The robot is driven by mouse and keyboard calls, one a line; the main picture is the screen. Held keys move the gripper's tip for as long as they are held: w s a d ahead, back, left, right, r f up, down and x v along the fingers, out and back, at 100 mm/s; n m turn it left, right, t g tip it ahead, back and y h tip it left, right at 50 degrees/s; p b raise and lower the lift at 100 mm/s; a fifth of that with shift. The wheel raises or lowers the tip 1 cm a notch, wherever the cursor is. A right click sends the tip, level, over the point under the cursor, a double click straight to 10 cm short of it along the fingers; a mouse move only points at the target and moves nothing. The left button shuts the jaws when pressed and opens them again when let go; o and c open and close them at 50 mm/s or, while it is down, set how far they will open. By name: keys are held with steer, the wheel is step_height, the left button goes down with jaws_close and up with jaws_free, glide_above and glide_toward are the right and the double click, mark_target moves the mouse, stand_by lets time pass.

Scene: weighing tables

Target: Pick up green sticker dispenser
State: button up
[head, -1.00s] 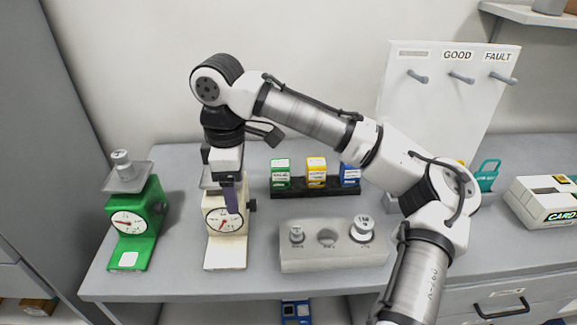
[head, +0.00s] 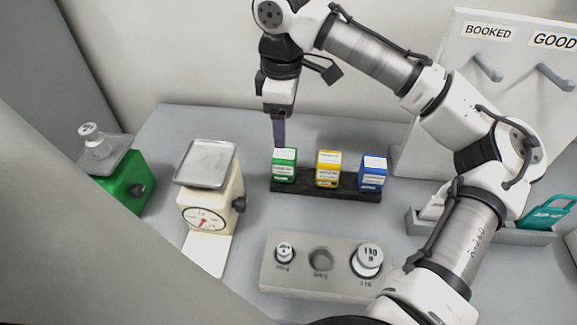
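The green sticker dispenser (head: 284,166) is a small green box with a white label. It stands upright at the left end of a dark holder (head: 328,193), beside a yellow dispenser (head: 328,168) and a blue dispenser (head: 373,173). My gripper (head: 280,146) points down right above or just behind the green dispenser's top. Only one finger shows, seen edge-on, so its opening cannot be read. Whether it touches the dispenser is not clear.
A cream scale (head: 215,205) and a green scale (head: 128,185) bearing a weight (head: 95,140) stand to the left. A grey weight block (head: 320,280) lies in front. A hook board (head: 490,100) and a grey tray (head: 480,232) are at the right.

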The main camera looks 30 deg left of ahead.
mark_target(284, 152)
step_height(284, 152, down, 8)
steer(key=b, duration=0.7)
steer(key=f+b, duration=0.2)
steer(key=b, duration=0.1)
steer(key=f+b, duration=0.3)
steer(key=shift+s+d, duration=0.15)
steer(key=shift+d, duration=0.05)
steer(key=shift+r, duration=0.1)
steer(key=c, duration=1.2)
